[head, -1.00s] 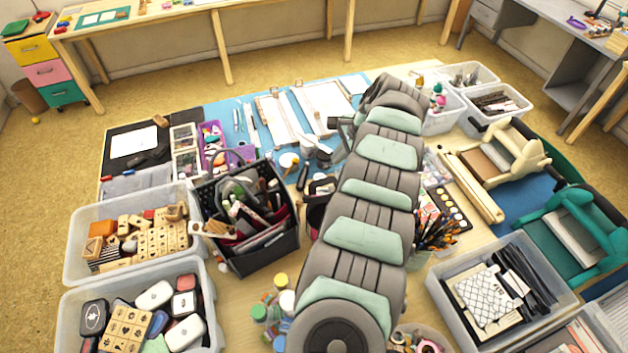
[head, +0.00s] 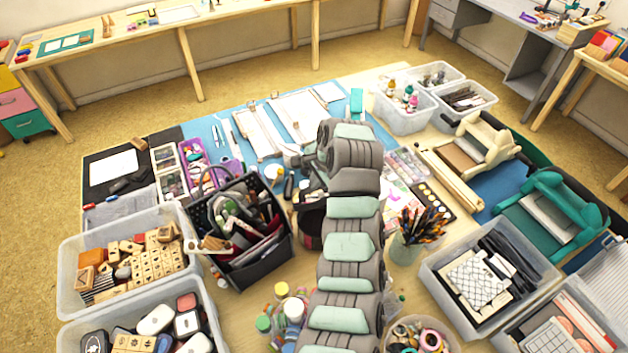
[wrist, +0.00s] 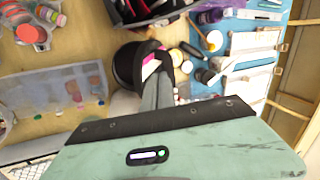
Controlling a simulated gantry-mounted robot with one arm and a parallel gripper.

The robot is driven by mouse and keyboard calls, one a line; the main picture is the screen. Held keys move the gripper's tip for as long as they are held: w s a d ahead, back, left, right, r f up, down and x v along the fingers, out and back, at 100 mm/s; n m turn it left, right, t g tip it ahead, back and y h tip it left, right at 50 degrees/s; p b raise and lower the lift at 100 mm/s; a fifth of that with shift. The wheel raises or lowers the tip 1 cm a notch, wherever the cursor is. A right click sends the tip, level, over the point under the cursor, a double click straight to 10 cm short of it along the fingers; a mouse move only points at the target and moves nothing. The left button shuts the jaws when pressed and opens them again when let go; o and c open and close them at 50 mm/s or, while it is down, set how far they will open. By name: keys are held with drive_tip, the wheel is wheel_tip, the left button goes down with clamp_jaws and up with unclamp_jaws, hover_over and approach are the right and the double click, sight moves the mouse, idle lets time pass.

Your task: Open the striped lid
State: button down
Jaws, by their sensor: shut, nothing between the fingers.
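I cannot pick out a striped lid for certain. A piece with black and white stripes (head: 103,293) lies among the wooden stamps in the upper left bin in the head view; I cannot tell if it is a lid. Several inkpads (head: 157,320) lie in the bin at the lower left, cut off by the frame edge. My gripper (wrist: 156,72) is shut and empty in the wrist view, pointing at a dark round container (wrist: 127,65).
A black caddy (head: 268,262) of tools stands left of my arm. A cup of pencils (head: 405,250) and a bin (head: 440,285) with dark items stand to its right. Small paint bottles (head: 283,290) crowd the front. Little table is bare.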

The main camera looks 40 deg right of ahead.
sight(310, 200)
drive_tip(key=x, duration=0.6)
drive_tip(key=shift+w+f, duration=0.15)
drive_tip(key=shift+f, duration=0.15)
